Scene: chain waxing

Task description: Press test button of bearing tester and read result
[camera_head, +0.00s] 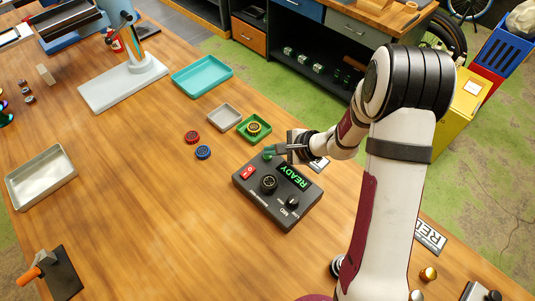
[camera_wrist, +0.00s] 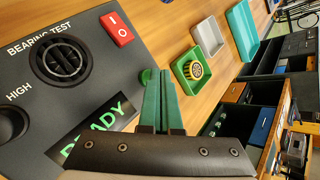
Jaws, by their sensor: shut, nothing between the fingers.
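The dark grey bearing tester (camera_head: 244,187) lies on the wooden table; it also shows in the wrist view (camera_wrist: 30,125). Its display (camera_head: 293,176) reads READY in green. A red switch (camera_wrist: 117,28) and a round black socket-like part (camera_wrist: 62,62) are on its top. A round green button (camera_wrist: 146,76) sits at its edge, partly hidden by my fingers. My gripper (camera_head: 270,152) is shut and empty, with green fingers at the tester's far edge. In the wrist view the fingertips (camera_wrist: 158,72) overlap the button; I cannot tell whether they touch it.
A green tray (camera_head: 241,133) holding a yellow bearing (camera_head: 253,127), a grey tray (camera_head: 224,116) and a teal tray (camera_head: 202,76) stand behind the tester. Red (camera_head: 192,137) and blue (camera_head: 203,152) rings lie nearby.

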